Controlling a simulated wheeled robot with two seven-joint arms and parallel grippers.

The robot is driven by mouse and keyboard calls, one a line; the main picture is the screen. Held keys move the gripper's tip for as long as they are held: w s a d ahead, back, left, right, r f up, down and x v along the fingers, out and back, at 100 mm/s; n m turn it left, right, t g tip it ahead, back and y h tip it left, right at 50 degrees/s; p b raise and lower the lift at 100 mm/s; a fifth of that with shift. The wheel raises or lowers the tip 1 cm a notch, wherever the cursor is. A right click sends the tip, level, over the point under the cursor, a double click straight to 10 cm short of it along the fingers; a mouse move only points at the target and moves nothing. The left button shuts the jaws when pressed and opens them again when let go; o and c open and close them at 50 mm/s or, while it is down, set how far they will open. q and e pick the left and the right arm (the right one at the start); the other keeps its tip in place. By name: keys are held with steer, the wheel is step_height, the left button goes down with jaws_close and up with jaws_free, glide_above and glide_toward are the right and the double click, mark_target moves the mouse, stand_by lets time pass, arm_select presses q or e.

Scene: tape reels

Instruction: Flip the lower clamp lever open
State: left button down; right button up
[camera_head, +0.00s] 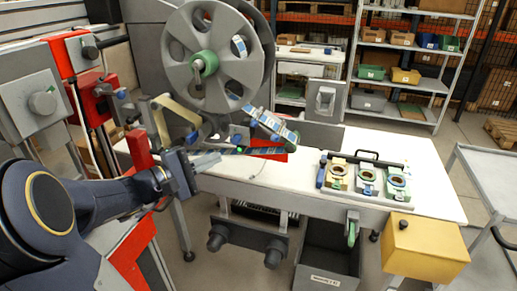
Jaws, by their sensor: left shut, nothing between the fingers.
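A large grey tape reel (182,73) with a green hub stands upright at the back of the white bench. A printed tape strip (270,124) comes down from it to the right. My left gripper (217,156) is shut and empty, low in front of the reel, near the strip's lower stretch and a red block (270,153). Whether it touches anything there I cannot tell. A small blue part (192,137) sits just above the gripper. Which part is the lower clamp lever I cannot make out; my gripper and arm cover some of this area. My right gripper is out of view.
A holder tray with several coloured ring blocks (366,178) and a black handle stands on the bench's right side. The white bench top (285,178) is mostly clear between. A yellow box (425,248) is at the front right. Red and grey machine housings (42,103) crowd the left.

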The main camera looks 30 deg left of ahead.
arm_select(q)
steer(key=p, duration=0.2)
glide_toward(280, 130)
steer(key=shift+w+d+f, duration=0.25)
steer(key=shift+w+d, duration=0.05)
steer(key=shift+w, duration=0.2)
steer(key=shift+w+d+f, duration=0.25)
steer(key=shift+w+d, duration=0.1)
steer(key=shift+w, duration=0.1)
steer(key=shift+r, duration=0.1)
steer(key=shift+d+r+n+y+p, duration=0.3)
steer(key=shift+r+n+p, duration=0.1)
steer(key=shift+p, duration=0.3)
steer(key=shift+r+g, duration=0.1)
steer(key=shift+g, duration=0.2)
